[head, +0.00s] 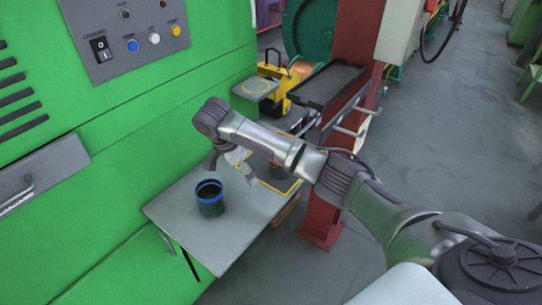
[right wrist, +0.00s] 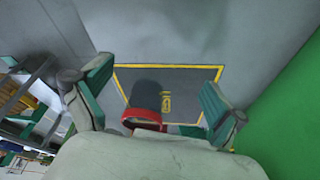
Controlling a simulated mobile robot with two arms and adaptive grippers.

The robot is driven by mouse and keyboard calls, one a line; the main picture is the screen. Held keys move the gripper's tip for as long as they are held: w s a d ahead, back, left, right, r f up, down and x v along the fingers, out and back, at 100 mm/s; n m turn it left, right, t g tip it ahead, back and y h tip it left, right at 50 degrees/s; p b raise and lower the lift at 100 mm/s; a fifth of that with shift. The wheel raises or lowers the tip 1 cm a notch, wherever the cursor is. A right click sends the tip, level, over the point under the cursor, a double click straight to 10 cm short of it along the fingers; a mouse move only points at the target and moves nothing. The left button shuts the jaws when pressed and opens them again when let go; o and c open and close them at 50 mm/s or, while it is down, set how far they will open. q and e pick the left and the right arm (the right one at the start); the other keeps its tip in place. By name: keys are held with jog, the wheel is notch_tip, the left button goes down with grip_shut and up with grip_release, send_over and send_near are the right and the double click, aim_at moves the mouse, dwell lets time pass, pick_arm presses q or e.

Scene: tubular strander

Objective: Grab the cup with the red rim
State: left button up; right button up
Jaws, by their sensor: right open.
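The cup with the red rim (right wrist: 146,97) stands on a dark mat (right wrist: 190,88) with a yellow border in the right wrist view. Its dark body shows beyond the red rim. My right gripper (right wrist: 154,86) is open, with one finger on each side of the cup in the picture and a gap to both. In the head view my right gripper (head: 235,166) is over the grey table, and my forearm hides most of the mat and that cup. My left gripper is out of view.
The grey table (head: 232,237) adjoins a green machine wall (head: 120,170) with a control panel (head: 140,35). A red post (head: 335,130) and a black tray (head: 325,85) stand behind my arm. The table's front part is bare.

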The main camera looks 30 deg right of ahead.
jog(key=shift+w+d+r, duration=0.2)
jog(key=shift+w+d, duration=0.3)
jog(key=shift+w, duration=0.05)
jog(key=p, duration=0.1)
send_near(277, 172)
notch_tip(277, 172, down, 3)
jog(key=w, duration=0.1)
jog(key=shift+w+d+f, duration=0.2)
jog(key=shift+w+d, duration=0.35)
jog(key=shift+d, duration=0.3)
jog(key=shift+d+p, duration=0.3)
jog(key=shift+d, duration=0.15)
jog(key=shift+d+f, duration=0.15)
jog(key=shift+d, duration=0.65)
jog(key=x, duration=0.4)
jog(key=shift+d+f, duration=0.1)
jog(key=shift+f, duration=0.25)
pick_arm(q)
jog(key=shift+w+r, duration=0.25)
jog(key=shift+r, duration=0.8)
pick_arm(e)
jog(key=shift+c, duration=0.3)
jog(key=c, duration=1.1)
